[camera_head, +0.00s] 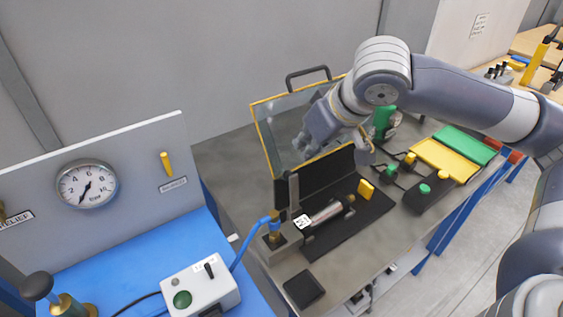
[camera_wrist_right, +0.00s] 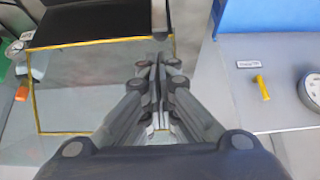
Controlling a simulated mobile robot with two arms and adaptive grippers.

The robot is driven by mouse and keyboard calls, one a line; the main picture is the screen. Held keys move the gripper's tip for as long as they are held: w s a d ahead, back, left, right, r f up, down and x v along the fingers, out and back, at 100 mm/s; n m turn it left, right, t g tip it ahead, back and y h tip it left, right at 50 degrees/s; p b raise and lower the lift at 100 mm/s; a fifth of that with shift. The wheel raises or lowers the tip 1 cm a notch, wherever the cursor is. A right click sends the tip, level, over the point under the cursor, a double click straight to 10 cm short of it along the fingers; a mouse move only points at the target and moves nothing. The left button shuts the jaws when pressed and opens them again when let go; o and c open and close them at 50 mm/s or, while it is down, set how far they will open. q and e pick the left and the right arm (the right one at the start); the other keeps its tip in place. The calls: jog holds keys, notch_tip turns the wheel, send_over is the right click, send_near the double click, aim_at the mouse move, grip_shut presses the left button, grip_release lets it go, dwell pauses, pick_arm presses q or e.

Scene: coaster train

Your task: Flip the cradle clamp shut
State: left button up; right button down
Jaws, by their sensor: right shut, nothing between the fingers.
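A metal cylinder (camera_head: 327,213) with a white label at one end lies along the black cradle base (camera_head: 345,235) on the bench. A grey upright bar (camera_head: 293,190) stands near the cylinder's labelled end. A yellow block (camera_head: 365,188) sits near the other end. I cannot tell for sure which of these parts is the clamp. My right gripper (camera_head: 303,147) is in front of the clear guard, above and behind the cradle, touching nothing that I can see. In the right wrist view its fingers (camera_wrist_right: 157,62) are shut and empty. My left gripper is not in view.
The yellow-edged clear guard (camera_head: 262,130) stands raised behind the cradle. A blue hose (camera_head: 247,243) runs to a fitting left of it. A gauge panel (camera_head: 130,150) stands at left. Green and yellow trays (camera_head: 440,157) and a black button box (camera_head: 425,196) lie at right.

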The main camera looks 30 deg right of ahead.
aim_at(289, 172)
jog(key=x, duration=0.8)
jog(key=shift+f+p, duration=0.25)
jog(key=shift+p, duration=0.1)
jog(key=shift+w+f, duration=0.25)
jog(key=shift+f, duration=0.1)
jog(key=shift+w+f, duration=0.1)
jog(key=shift+f, duration=0.1)
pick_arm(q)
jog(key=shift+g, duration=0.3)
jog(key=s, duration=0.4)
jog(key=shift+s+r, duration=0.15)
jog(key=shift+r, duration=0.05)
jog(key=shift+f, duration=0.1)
pick_arm(e)
jog(key=shift+w+f, duration=0.1)
